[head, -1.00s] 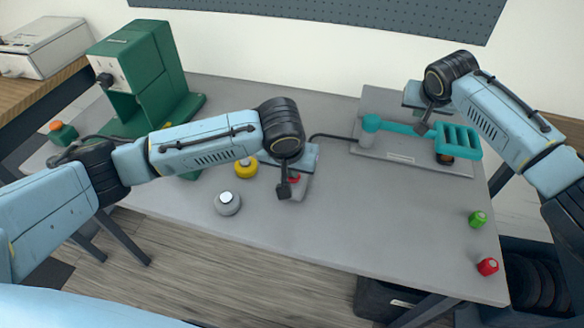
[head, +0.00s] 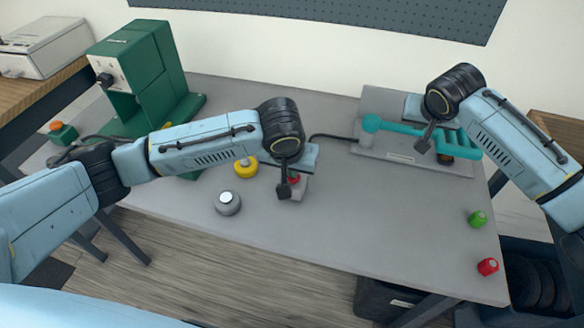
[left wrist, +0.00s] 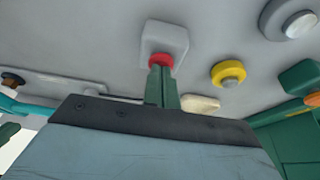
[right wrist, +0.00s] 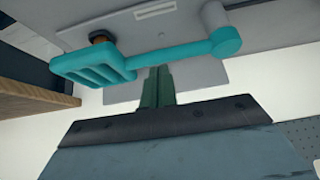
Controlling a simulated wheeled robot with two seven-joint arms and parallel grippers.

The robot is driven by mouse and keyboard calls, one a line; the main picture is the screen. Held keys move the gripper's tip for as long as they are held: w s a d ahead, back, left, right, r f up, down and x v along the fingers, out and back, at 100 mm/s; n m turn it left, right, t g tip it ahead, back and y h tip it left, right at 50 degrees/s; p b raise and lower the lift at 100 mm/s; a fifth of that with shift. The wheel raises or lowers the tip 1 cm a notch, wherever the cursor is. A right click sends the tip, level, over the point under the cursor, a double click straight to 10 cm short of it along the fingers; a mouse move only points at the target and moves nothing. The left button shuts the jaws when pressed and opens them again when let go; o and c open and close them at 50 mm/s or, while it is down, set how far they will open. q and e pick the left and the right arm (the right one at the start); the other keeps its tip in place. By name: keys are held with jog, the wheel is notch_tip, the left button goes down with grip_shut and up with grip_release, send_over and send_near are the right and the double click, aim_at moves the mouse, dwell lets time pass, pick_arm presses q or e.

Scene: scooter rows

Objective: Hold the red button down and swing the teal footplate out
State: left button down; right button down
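The red button (head: 294,179) sits on a small grey box (head: 301,188) near the middle of the table. My left gripper (head: 284,191) is over it. In the left wrist view its closed fingers (left wrist: 161,82) meet the red button (left wrist: 160,60); how far it is pressed is unclear. The teal footplate (head: 461,145) lies over a grey base (head: 400,157), joined by an arm to a round teal pivot (head: 371,123). My right gripper (head: 423,146) is at that arm. In the right wrist view its closed, empty fingers (right wrist: 158,85) are beside the teal arm (right wrist: 180,56); contact is unclear.
A yellow button (head: 246,168) and a grey button (head: 228,202) stand left of the red one. A green machine (head: 140,70) stands at the back left. Green (head: 477,219) and red (head: 487,267) caps lie at the right edge. The table's front middle is clear.

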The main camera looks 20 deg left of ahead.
jog(key=shift+s, duration=2.3)
jog(key=shift+r, duration=0.1)
notch_tip(320, 180, up, 7)
jog(key=w, duration=0.1)
jog(key=shift+w, duration=0.25)
